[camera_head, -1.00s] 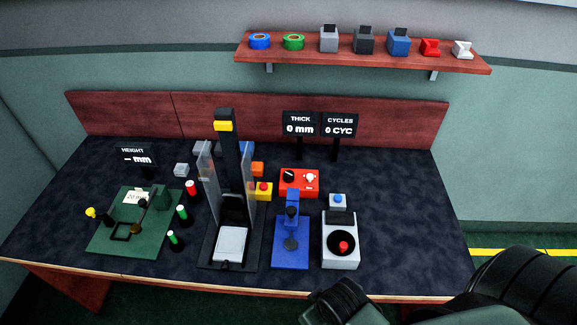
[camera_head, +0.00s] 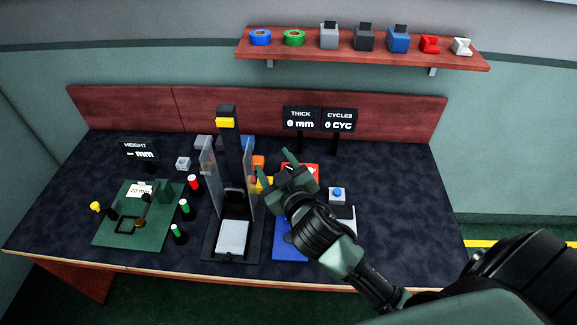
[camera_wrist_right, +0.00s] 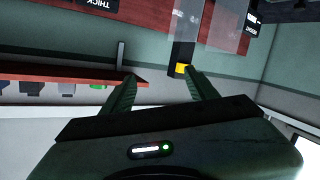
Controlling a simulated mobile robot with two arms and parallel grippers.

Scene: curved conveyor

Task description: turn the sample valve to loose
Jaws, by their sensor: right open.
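No part is clearly labelled as the sample valve, so I cannot tell which one it is. A red box (camera_head: 313,171) stands mid-table, mostly hidden behind my right gripper (camera_head: 272,164). A blue stand (camera_head: 285,247) and a white device with a blue button (camera_head: 337,193) are partly covered by my right arm. My right gripper is open and empty, above the table in front of the red box. In the right wrist view its two fingers (camera_wrist_right: 160,75) are apart, with nothing between them. My left gripper is out of view.
A tall press with clear guards (camera_head: 228,115) stands left of my gripper. A green plate fixture (camera_head: 130,235), a red-topped cylinder (camera_head: 193,184) and green-topped cylinders are further left. Signs reading THICK (camera_head: 300,118) and CYCLES (camera_head: 340,119) stand behind. A shelf (camera_head: 350,56) hangs on the wall.

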